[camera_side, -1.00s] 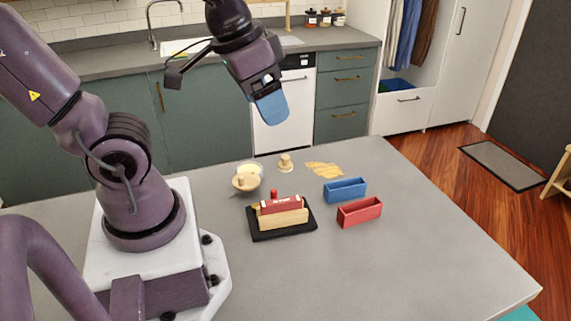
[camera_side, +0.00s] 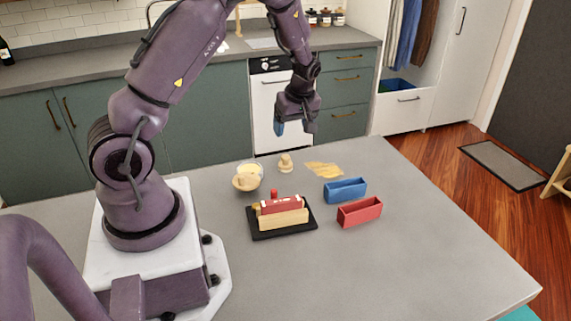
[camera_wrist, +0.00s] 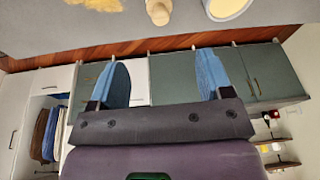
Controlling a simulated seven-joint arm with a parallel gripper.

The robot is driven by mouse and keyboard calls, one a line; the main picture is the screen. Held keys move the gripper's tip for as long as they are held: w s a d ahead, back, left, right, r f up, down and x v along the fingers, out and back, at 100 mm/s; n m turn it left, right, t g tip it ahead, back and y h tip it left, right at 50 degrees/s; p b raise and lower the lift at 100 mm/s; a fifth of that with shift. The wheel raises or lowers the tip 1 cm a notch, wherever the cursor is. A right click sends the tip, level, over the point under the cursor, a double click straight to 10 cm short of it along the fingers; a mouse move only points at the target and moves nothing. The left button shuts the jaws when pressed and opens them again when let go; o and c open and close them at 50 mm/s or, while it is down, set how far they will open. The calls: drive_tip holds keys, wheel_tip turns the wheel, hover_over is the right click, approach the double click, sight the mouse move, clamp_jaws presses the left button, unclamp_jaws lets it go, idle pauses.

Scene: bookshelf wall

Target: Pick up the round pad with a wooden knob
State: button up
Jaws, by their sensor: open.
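The small round pad with a wooden knob (camera_side: 285,163) stands upright on the grey table, near its back edge. In the wrist view its knobbed shape (camera_wrist: 158,12) shows at the top edge, partly cut off. My gripper (camera_side: 295,128) hangs in the air above and beyond it, clear of the table. In the wrist view my gripper (camera_wrist: 162,72) has its two blue fingers wide apart with nothing between them.
Nearer are a black tray (camera_side: 268,236) with blocks, a blue box (camera_side: 345,192) and a red box (camera_side: 360,212).

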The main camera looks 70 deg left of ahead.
sight(286, 156)
drive_tip(key=shift+n, duration=0.6)
drive_tip(key=x, duration=1.3)
drive_tip(key=shift+d, duration=0.15)
drive_tip(key=c, duration=1.1)
drive_tip(key=shift+r, duration=0.1)
drive_tip(key=shift+r, duration=0.55)
drive_tip(key=r, duration=0.3)
drive_tip(key=shift+s+d, duration=0.25)
drive_tip(key=s+d+r, duration=0.2)
drive_tip(key=s+r, duration=0.1)
drive_tip(key=s+d+r, duration=0.5)
drive_tip(key=s+d, duration=0.1)
drive_tip(key=s, duration=0.1)
drive_tip(key=shift+s+d+r, duration=0.1)
drive_tip(key=shift+d+r, duration=0.15)
drive_tip(key=shift+r, duration=0.15)
